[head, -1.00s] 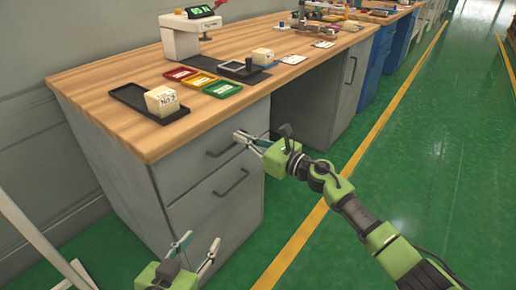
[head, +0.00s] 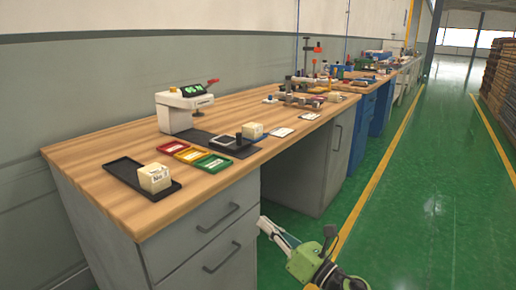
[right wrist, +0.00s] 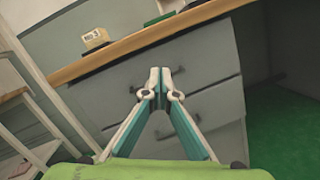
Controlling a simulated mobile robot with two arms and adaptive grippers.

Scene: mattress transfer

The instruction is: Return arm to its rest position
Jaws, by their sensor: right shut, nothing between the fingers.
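My right gripper (head: 268,226) is low in the head view, in front of the workbench drawers and below the tabletop. It also shows in the right wrist view (right wrist: 160,78), its two fingers together and nothing between them, pointing at the grey drawers (right wrist: 150,95). Only the end of my right arm shows in the head view, at the bottom edge. My left gripper is not in the head view.
The wooden workbench (head: 95,205) bears a black tray (head: 118,168) with a cream block (head: 154,178), red, yellow and green trays (head: 211,163), and a white device (head: 183,108). Open green floor (head: 420,200) lies to the right.

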